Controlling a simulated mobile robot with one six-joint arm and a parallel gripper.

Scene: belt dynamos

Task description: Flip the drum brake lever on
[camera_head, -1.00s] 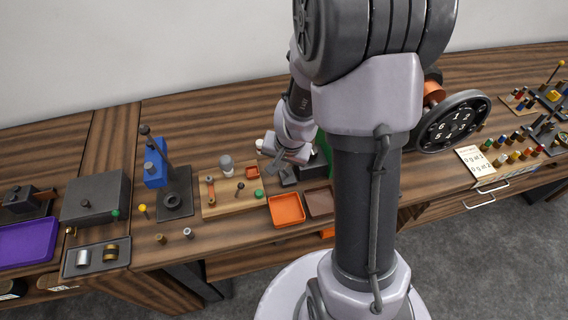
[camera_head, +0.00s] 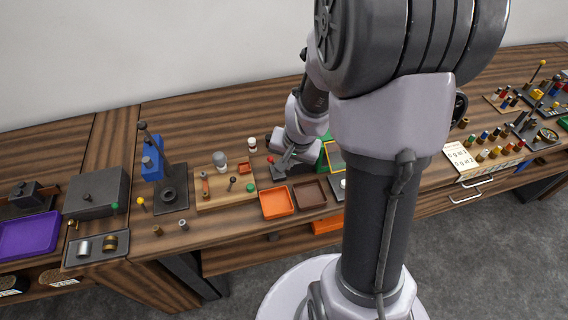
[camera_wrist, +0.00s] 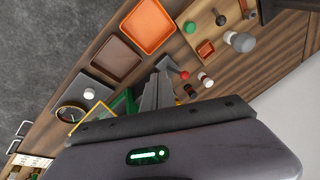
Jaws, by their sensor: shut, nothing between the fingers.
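My gripper (camera_head: 284,162) reaches down over the bench, right of the wooden board. Its fingers are shut and empty, and they also show in the wrist view (camera_wrist: 163,68). A small lever with a red tip (camera_head: 270,160) stands close beside the fingers; in the wrist view its red tip (camera_wrist: 184,75) is just right of the fingertips. It looks like the brake lever, but I see no label. Whether the fingers touch it, I cannot tell. Part of its dark base is hidden by my gripper. The large numbered wheel is mostly hidden behind my arm.
An orange tray (camera_head: 277,202) and a brown tray (camera_head: 310,194) lie in front of my gripper. The wooden board (camera_head: 210,201) with pegs is at left, beside a blue press (camera_head: 152,168). A green block (camera_wrist: 122,106) with a yellow-edged panel is close to the fingers.

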